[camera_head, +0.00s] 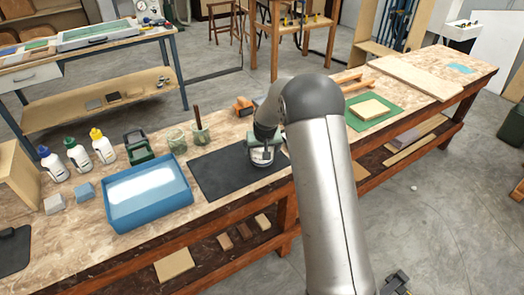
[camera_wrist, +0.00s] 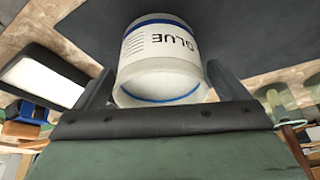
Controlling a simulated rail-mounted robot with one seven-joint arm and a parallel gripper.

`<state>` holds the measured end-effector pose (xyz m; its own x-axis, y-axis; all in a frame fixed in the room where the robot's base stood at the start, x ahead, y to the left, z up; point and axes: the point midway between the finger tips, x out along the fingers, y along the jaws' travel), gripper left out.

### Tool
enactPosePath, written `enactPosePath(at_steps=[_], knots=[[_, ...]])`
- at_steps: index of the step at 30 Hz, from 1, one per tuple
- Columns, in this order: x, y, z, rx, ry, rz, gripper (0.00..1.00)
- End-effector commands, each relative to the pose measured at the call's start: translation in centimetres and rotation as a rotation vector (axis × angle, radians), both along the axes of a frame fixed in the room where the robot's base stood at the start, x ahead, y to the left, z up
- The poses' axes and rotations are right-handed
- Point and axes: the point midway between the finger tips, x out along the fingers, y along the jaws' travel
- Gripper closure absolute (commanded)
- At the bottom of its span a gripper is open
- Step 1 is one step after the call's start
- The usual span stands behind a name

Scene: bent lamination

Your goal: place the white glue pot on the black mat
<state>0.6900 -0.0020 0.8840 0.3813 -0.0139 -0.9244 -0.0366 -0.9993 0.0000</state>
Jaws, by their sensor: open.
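The white glue pot (camera_wrist: 165,65) has blue bands and the word GLUE, upside down in the wrist view. It sits between the two fingers of my gripper (camera_wrist: 160,95), which are open. In the head view the pot (camera_head: 262,157) shows small below my gripper (camera_head: 263,149), over the right part of the black mat (camera_head: 212,175). It looks to be standing on the mat, but its contact with the mat is partly hidden. The mat also fills the top of the wrist view (camera_wrist: 245,35).
A blue tray (camera_head: 150,222) lies left of the mat, with several glue bottles (camera_head: 78,155) behind it. Two jars (camera_head: 199,134) stand at the mat's back edge. A green mat (camera_head: 372,124) with a wood block (camera_head: 370,109) lies right of my arm. The mat's left part is clear.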

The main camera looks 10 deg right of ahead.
Motion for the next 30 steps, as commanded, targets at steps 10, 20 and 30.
enactPosePath(at_steps=[10, 20, 30], knots=[[-2.8, 0.1, 6.8, 0.001, -0.005, 0.000, 0.06], [-4.1, 0.2, 9.7, 0.001, -0.001, -0.001, 0.06], [-17.9, 0.4, 14.1, -0.005, 0.120, 0.019, 0.06]])
